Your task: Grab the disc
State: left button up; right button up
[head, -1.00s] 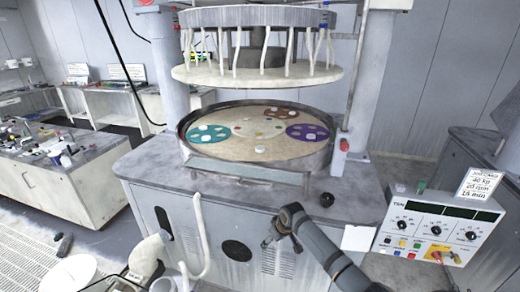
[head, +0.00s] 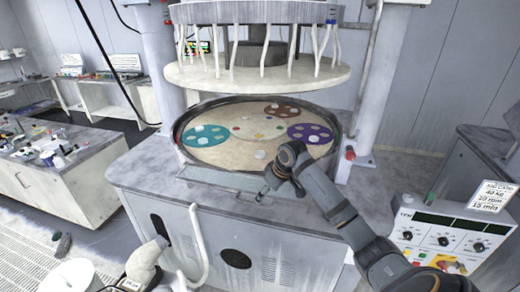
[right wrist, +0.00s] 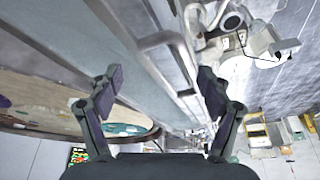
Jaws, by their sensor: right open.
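The round sand-coloured platen (head: 210,155) lies in the machine with a teal (head: 190,139), a purple (head: 309,133) and a brown (head: 281,111) holed carrier on it. A small pale disc (head: 260,154) lies on bare platen near its front edge. Other pale discs lie on the teal and purple carriers. Which disc is meant, I cannot tell. My right gripper (head: 266,192) is just in front of the machine's front rim, below the pale disc and apart from it.
The pale upper plate (head: 255,77) hangs over the platen. A control box (head: 440,240) stands at right. A white curved pipe (head: 198,240) rises in front of the cabinet. A cluttered bench (head: 60,165) is at left.

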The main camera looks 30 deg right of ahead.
aim_at(259, 154)
jog(key=i+l, duration=1)
